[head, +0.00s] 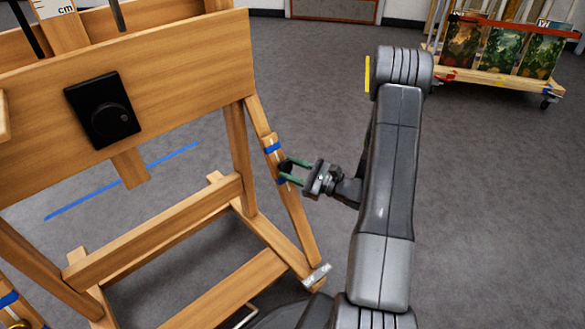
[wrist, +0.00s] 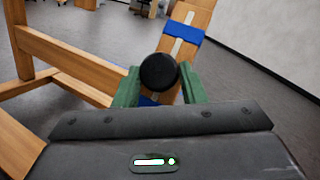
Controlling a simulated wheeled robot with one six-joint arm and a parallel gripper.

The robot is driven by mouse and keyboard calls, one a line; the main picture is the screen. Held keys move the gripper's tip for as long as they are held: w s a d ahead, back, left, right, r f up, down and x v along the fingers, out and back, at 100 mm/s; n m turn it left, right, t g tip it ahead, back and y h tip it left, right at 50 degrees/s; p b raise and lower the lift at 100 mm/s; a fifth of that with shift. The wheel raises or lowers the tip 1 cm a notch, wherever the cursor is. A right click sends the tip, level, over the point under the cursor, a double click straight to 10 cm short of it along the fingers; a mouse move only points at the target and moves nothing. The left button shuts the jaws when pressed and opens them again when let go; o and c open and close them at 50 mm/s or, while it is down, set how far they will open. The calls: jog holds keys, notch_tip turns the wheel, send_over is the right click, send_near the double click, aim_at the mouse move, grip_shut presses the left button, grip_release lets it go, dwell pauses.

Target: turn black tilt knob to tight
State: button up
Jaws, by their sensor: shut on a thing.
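The black tilt knob (wrist: 158,72) is a round knob on the slanted wooden strut (head: 291,208) at the right side of the easel. It sits between two blue tape bands in the head view, where the knob (head: 286,167) is small and partly covered. My gripper (head: 287,171) reaches it from the right. In the wrist view my gripper's green fingers (wrist: 158,86) stand on either side of the knob, shut on it. The knob's face is plain, so its turn angle cannot be told.
The wooden easel (head: 200,62) fills the left, with a black dial plate (head: 103,110) on its board. A metal bracket (head: 316,275) is at the strut's foot. A wheeled cart with paintings (head: 502,72) stands at the back right. Grey floor between is clear.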

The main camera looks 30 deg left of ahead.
jog(key=shift+s+f+m+t+y, duration=0.1)
jog(key=shift+m+t+y, duration=0.1)
jog(key=shift+m+t, duration=0.9)
jog(key=shift+s+m+t+y, duration=0.15)
jog(key=shift+m+t, duration=0.55)
jog(key=shift+m, duration=1.1)
jog(key=o, duration=1)
jog(key=shift+d, duration=0.1)
jog(key=s+d+f+p, duration=0.1)
jog(key=d+f+p, duration=0.1)
jog(key=d, duration=1.1)
jog(key=shift+s+d+f+p, duration=0.15)
jog(key=shift+s+f+p, duration=0.1)
jog(key=shift+p, duration=0.1)
